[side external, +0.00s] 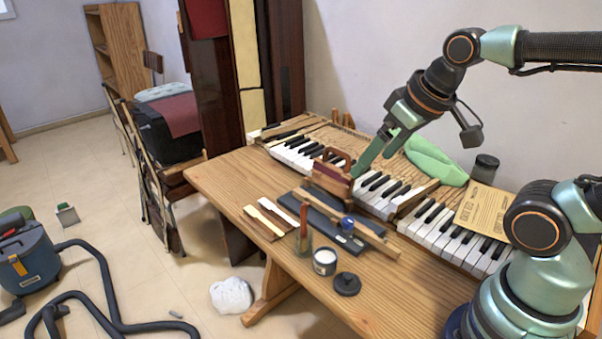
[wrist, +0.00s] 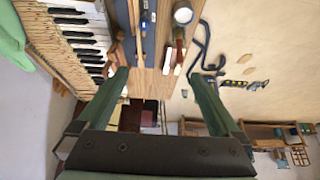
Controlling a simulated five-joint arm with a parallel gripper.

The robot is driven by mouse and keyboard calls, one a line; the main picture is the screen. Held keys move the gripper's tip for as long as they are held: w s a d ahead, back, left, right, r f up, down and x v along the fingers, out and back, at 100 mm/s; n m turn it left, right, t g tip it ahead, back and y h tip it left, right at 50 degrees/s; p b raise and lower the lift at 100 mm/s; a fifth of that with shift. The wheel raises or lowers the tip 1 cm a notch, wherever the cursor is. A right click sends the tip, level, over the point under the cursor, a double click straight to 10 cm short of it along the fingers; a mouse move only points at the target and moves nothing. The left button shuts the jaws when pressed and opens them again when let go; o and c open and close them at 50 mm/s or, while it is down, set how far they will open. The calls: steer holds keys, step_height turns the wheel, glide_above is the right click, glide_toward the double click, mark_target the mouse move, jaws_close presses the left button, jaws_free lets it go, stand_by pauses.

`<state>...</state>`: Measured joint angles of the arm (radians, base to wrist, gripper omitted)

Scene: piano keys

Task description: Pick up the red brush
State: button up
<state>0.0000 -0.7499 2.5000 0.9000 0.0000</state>
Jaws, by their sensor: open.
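A slim brush with a reddish handle (side external: 304,220) stands upright in a small glass jar near the table's front edge. It also shows as a red-brown shape (wrist: 180,46) in the wrist view, right of the middle. My gripper (side external: 371,165) is open and empty, pointing down above the piano keys, behind and to the right of the brush, apart from it. In the wrist view my two green fingers (wrist: 160,75) are spread wide with nothing held between them. A wooden tool with a dark red face (side external: 332,176) sits beside my fingertips; contact is unclear.
A dark mat (side external: 312,215) with wooden strips lies between the keys and the front. A white jar (side external: 325,261) and black lid (side external: 346,284) stand near the brush. Behind are keys (side external: 440,226), a green cloth (side external: 436,160), a dark jar (side external: 485,168) and a cardboard piece (side external: 486,212).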

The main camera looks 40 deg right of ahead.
steer(key=c, duration=0.7)
steer(key=shift+w, duration=0.1)
steer(key=shift+c, duration=0.2)
steer(key=n+g, duration=0.5)
steer(key=n, duration=1.2)
glide_above(304, 230)
steer(key=f, duration=0.6)
steer(key=shift+d+f, duration=0.2)
steer(key=shift+w+a+f+n+g, duration=0.1)
steer(key=shift+w+f+n+g, duration=0.15)
steer(key=shift+f+n, duration=0.3)
step_height(304, 230, down, 11)
steer(key=shift+f, duration=0.2)
